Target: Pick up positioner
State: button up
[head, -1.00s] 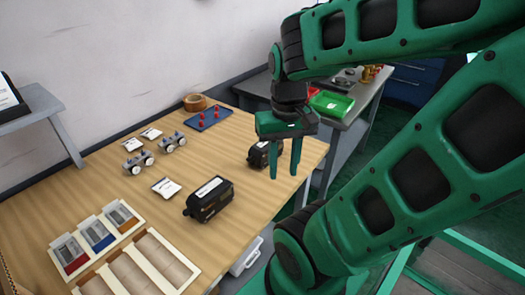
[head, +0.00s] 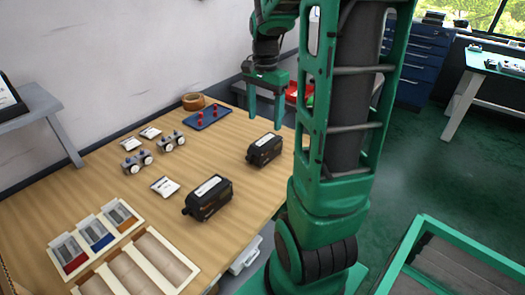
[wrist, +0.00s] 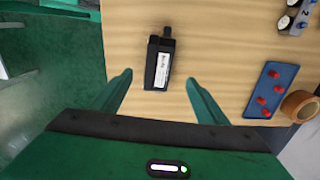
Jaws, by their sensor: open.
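Two black box-shaped positioners with white labels lie on the wooden table. The nearer positioner (head: 208,198) is near the table's middle front. The farther positioner (head: 264,149) is near the right edge. My gripper (head: 265,117) is open and empty above the table's far right part, beyond the farther positioner in the head view. In the wrist view, one positioner (wrist: 158,62) lies ahead of the open fingers (wrist: 160,78), roughly centred between them and apart from both. Its label faces up toward the camera.
A blue tray with red pieces (head: 208,118) and a tape roll (head: 193,101) are at the back. Small metal gauge assemblies (head: 171,141), paper cards (head: 165,187) and sorting trays (head: 95,238) occupy the left. Bare wood surrounds the positioners.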

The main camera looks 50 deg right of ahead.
aim_at(265, 141)
notch_tip(265, 141, down, 10)
jog(key=shift+d+f, duration=0.15)
dwell(0.5)
jog(key=c, duration=1.6)
jog(key=shift+r, duration=0.65)
notch_tip(265, 141, up, 3)
jog(key=s+a+r, duration=0.3)
jog(key=a+r, duration=0.3)
jog(key=a, duration=0.5)
jog(key=shift+a+r, duration=0.2)
jog(key=shift+r, duration=0.2)
